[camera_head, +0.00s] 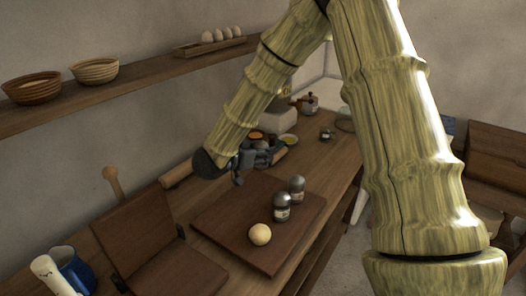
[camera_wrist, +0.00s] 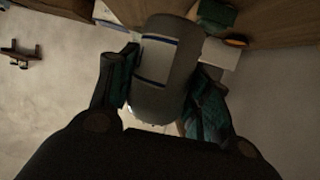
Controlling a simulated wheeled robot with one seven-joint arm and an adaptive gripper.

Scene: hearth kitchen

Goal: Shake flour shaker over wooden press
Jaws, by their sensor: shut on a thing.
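My gripper (camera_head: 256,158) is above the counter, behind the dark board, and shut on a grey shaker. In the wrist view the shaker (camera_wrist: 165,65) is a grey cylinder with a blue-edged label between the two fingers (camera_wrist: 160,95). In the head view it is small and dark, so its tilt is hard to tell. A dark wooden press (camera_head: 140,232) stands at the left, with a raised flat panel and a flat part in front. No flour is visible.
A dark board (camera_head: 225,222) holds a pale dough ball (camera_head: 260,234) and two grey labelled shakers (camera_head: 282,207) (camera_head: 296,187). A blue mug (camera_head: 75,268) stands at lower left. A shelf (camera_head: 140,88) with bowls and eggs runs along the wall.

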